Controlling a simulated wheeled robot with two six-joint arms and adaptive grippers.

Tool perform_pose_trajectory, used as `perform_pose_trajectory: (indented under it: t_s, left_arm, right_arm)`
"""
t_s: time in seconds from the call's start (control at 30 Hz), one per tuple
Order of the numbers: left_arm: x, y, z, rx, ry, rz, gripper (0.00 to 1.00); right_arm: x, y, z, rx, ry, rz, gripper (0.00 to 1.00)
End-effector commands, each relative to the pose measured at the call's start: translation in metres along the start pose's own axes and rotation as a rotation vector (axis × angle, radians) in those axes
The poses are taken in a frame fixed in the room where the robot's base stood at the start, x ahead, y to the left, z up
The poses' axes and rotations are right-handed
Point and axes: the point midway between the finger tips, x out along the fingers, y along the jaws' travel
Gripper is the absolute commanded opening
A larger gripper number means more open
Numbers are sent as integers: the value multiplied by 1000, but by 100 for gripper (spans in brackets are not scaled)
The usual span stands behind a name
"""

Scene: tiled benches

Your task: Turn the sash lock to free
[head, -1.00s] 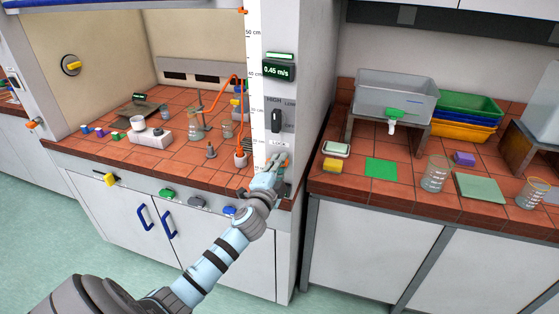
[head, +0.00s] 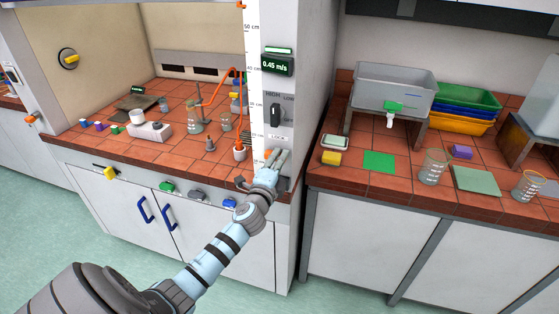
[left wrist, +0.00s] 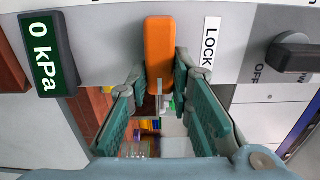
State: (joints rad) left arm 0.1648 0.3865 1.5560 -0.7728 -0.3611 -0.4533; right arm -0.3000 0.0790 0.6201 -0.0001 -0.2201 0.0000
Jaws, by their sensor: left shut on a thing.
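The sash lock is an orange lever on the grey front post of the fume hood; in the left wrist view the orange lever (left wrist: 159,45) stands between my fingertips, its long side parallel to the LOCK label (left wrist: 210,42) beside it. In the head view only a small orange patch (head: 267,153) shows past my fingers, below the LOCK label (head: 275,137). My left gripper (head: 277,160) is shut on the lever, and its fingers hide most of it there. In the left wrist view the left gripper (left wrist: 157,80) has one finger on each side of it. My right gripper is out of view.
A dark switch (head: 275,115) and a 0.45 m/s display (head: 277,64) sit above the lock. An orange hose (head: 238,73) and glassware stand inside the hood, left of the post. Coloured knobs (head: 167,188) line the hood's front edge. A tiled bench (head: 337,185) lies right.

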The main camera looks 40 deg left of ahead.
Motion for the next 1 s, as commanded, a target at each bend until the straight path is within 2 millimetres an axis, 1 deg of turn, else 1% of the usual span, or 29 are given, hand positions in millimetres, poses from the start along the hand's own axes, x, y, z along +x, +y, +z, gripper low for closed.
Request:
perform_pose_trajectory:
  t_s: [0.1,0.13,0.23,0.27,0.53,0.63,0.67,0.77,0.9,1.0]
  left_arm:
    - [0,2,0,1,0,3,0]
    - [0,2,0,1,0,3,21]
    - [0,1,0,1,-1,3,37]
    - [0,1,0,1,-1,2,40]
    - [-1,1,0,0,-1,1,40]
    - [-9,2,0,1,-1,2,40]
    - [-13,2,0,1,-1,2,40]
    - [-37,2,0,1,1,4,40]
    - [-77,2,0,2,2,4,40]
    - [-101,2,0,1,1,4,40]
  right_arm:
    - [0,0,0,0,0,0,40]
    - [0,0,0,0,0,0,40]
    - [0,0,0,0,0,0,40]
    - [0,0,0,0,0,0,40]
    - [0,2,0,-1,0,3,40]
    - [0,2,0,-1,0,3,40]
    - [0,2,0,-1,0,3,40]
    - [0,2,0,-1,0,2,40]
    - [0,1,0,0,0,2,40]
    - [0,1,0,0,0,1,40]
